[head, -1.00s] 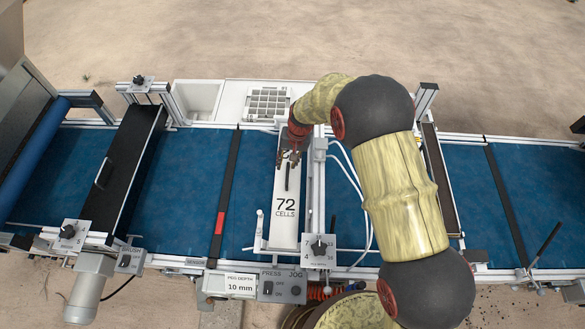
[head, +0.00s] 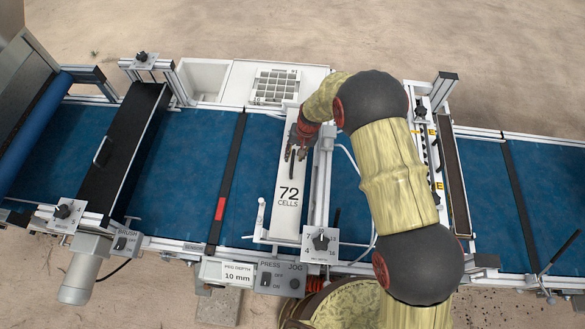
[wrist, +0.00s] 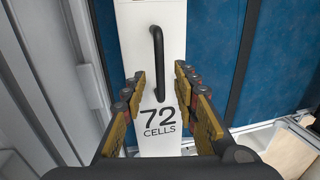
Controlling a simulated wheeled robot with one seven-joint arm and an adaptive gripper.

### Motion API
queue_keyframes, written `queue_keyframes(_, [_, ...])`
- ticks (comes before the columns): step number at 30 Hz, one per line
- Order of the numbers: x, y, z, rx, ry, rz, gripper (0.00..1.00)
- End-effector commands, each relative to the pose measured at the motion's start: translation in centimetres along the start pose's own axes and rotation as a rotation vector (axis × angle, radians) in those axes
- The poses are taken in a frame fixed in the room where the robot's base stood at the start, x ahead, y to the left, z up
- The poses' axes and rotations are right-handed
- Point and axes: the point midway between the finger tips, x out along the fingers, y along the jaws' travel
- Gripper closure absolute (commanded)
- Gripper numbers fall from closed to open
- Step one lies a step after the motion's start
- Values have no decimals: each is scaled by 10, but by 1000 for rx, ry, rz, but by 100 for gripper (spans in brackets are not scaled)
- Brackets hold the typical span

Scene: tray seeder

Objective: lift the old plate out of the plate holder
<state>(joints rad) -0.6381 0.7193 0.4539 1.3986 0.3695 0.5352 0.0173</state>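The old plate (head: 286,217) is a long white plate marked "72 CELLS" with a black bar handle (wrist: 157,60). It lies in the plate holder (head: 275,241), a pale frame across the blue belt. My gripper (head: 296,153) is over the far part of the plate, close to the handle. In the wrist view my gripper (wrist: 158,82) has its fingers apart, one on each side of the handle's line, with nothing between the pads. The handle shows ahead of the fingertips. The exact height above the plate is hard to tell.
A metal rail with a dial (head: 320,239) runs along the plate's right side. A white grid tray (head: 273,87) sits behind the belt. A control box with press and jog switches (head: 281,280) is in front. A black brush housing (head: 122,150) spans the belt at left.

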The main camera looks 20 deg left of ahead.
Motion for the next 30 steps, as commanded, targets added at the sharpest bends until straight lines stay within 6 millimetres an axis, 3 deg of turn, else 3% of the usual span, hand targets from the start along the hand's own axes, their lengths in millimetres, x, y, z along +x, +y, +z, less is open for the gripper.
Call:
queue_keyframes(13, [49,0,0,1,-1,0,70])
queue_keyframes(20, [49,0,0,1,1,0,70])
queue_keyframes(30, [49,0,0,1,0,0,89])
